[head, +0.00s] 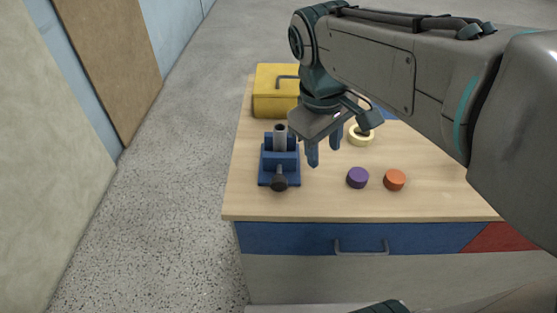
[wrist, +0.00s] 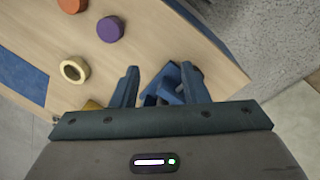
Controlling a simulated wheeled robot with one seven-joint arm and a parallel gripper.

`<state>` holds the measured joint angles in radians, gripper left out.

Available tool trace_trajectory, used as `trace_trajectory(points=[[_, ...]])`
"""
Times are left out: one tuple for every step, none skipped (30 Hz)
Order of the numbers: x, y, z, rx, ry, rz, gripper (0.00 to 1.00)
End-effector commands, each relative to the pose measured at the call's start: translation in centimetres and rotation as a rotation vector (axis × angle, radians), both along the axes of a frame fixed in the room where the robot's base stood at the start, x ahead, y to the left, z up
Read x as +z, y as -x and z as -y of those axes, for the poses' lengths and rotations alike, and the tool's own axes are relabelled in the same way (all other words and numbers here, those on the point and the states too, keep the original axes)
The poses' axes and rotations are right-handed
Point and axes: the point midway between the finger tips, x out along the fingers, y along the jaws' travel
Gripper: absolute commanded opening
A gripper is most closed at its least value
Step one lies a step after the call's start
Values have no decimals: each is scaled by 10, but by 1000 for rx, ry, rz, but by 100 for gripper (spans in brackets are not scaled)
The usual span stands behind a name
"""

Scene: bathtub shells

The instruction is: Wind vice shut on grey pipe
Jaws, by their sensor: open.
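The blue vice (head: 267,178) stands near the left edge of the bench top, with its dark handle knob (head: 279,183) at the front. The grey pipe (head: 280,139) stands upright in the vice between its jaws. Whether the jaws touch the pipe I cannot tell. My gripper (head: 324,157) is open and empty, above the bench just right of the vice. In the wrist view the blue vice (wrist: 170,82) shows partly between and behind my two fingers; the pipe cannot be made out there.
A yellow toolbox (head: 268,98) stands behind the vice. A cream tape ring (head: 361,138), a purple disc (head: 357,178) and an orange disc (head: 394,180) lie to the right. The wooden bench top (head: 320,205) is clear along the front.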

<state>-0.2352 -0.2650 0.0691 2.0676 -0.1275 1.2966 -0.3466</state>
Motion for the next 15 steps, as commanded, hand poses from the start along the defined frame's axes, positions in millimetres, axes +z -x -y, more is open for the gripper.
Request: trace_trajectory(points=[[-12,-9,-16,101,32,-31,41],[-11,-13,-25,161,53,-50,41],[-10,-18,-36,239,81,-77,41],[-9,-21,-45,296,102,-97,41],[-9,-24,-54,352,123,-117,41],[-8,-27,-65,426,148,-145,41],[-8,-29,-74,477,166,-163,41],[-7,-30,-82,526,182,-181,41],[-6,-32,-92,584,204,-204,41],[-6,-32,-99,623,218,-222,41],[-5,-33,-106,660,230,-236,41],[-4,-33,-113,702,245,-254,41],[-3,-33,-118,728,254,-266,41],[-2,-33,-122,751,262,-277,41],[-1,-32,-127,775,269,-287,41]])
